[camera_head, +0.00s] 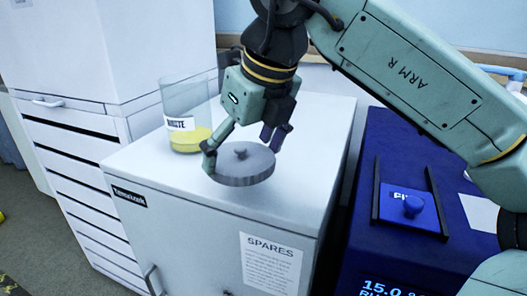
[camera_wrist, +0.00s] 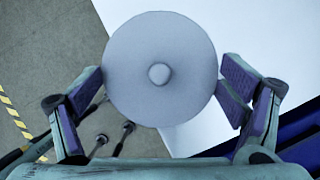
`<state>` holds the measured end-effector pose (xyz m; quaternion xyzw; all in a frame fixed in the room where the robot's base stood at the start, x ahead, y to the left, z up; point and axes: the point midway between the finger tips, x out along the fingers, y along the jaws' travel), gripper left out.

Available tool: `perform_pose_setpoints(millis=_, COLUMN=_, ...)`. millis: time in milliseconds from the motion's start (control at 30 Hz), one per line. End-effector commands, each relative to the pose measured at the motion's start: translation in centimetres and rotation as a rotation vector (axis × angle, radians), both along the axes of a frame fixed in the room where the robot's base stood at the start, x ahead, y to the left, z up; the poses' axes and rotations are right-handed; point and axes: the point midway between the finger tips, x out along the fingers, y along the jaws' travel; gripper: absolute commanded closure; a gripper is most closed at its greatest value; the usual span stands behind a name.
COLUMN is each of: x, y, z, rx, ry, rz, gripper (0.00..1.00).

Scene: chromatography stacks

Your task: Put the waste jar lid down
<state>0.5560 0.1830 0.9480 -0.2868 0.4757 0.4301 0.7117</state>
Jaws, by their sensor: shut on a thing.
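The waste jar lid (camera_head: 240,170) is a round grey disc with a small knob in its middle. It also shows face-on in the wrist view (camera_wrist: 160,45). My gripper (camera_head: 241,152) has a finger on either side of the lid and is shut on it; the fingers flank it in the wrist view (camera_wrist: 163,88) too. The lid looks level and held above the front part of the white cabinet top. The waste jar (camera_head: 187,115), clear glass with a "WASTE" label and yellow liquid, stands open on that top, behind and left of the lid.
The white cabinet top (camera_head: 285,205) has bare room around the lid; its front edge is close. A "SPARES" sheet (camera_head: 270,262) is on the cabinet front. A blue instrument (camera_head: 370,240) with a knobbed panel stands at right. A taller white unit (camera_head: 160,50) stands at left.

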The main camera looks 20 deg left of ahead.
Motion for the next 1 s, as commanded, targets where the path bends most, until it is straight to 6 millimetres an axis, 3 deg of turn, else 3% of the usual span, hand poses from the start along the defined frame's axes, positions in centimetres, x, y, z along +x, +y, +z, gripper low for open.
perform_pose_setpoints(millis=100, x=3.1, y=-0.2, z=-0.2, rx=0.000, ry=0.005, rz=-0.001, gripper=0.29)
perform_pose_setpoints(millis=300, x=6.1, y=-0.4, z=-0.5, rx=0.001, ry=0.002, rz=0.001, gripper=0.29)
perform_pose_setpoints(millis=567, x=8.0, y=-0.6, z=-0.9, rx=0.000, ry=0.003, rz=0.001, gripper=0.29)
perform_pose_setpoints(millis=733, x=7.8, y=-0.6, z=-3.9, rx=0.000, ry=0.002, rz=0.003, gripper=0.29)
perform_pose_setpoints(millis=1000, x=7.8, y=-0.6, z=-4.3, rx=0.000, ry=0.000, rz=0.001, gripper=0.29)
